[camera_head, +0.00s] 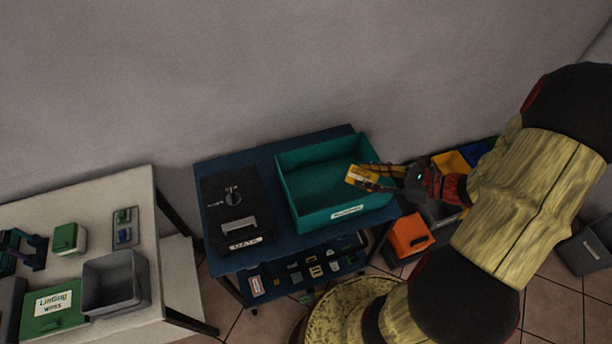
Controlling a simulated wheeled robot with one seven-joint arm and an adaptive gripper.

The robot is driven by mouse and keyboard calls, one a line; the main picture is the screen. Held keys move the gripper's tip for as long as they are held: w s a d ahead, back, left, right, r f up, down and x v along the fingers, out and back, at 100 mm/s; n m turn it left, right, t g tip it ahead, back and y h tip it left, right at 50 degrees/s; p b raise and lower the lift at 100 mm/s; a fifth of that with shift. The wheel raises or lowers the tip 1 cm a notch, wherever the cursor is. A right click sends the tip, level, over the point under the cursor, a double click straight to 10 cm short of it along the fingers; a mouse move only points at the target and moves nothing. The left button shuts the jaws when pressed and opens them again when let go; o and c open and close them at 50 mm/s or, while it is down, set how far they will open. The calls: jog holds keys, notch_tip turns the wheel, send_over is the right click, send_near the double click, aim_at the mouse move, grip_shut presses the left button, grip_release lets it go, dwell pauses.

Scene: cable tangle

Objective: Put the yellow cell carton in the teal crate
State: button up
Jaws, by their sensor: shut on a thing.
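The yellow cell carton (360,176) is a small yellow box with a pale label. My gripper (374,178) is shut on it and holds it over the right part of the teal crate (305,219). The crate is an open box with a white label on its front wall, standing on a dark blue table. The visible part of its floor is bare. The carton and my gripper hide part of the crate's right side.
A black case (235,205) lies left of the crate on the blue table (267,262). A lower shelf holds several small items. A white table (150,290) with a grey bin (114,281) stands at the left. An orange bin (409,236) sits on the right, below my arm.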

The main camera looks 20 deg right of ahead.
jog(key=w+a+f+b, duration=0.1)
jog(key=w+f, duration=0.3)
jog(key=w+a+f+b, duration=0.1)
jog(key=w+f+b, duration=0.1)
jog(key=w+f, duration=0.2)
jog(key=w+a+f+b, duration=0.1)
jog(key=w+f+b, duration=0.1)
jog(key=w+f, duration=0.2)
jog(key=shift+w+a+f, duration=0.15)
jog(key=shift+w+f, duration=0.05)
jog(key=shift+w, duration=0.25)
jog(key=shift+w+a+f, duration=0.15)
jog(key=shift+w, duration=0.3)
jog(key=shift+f, duration=0.1)
jog(key=shift+f+b, duration=0.5)
jog(key=shift+b, duration=0.05)
jog(key=shift+f, duration=0.1)
jog(key=o, duration=1.3)
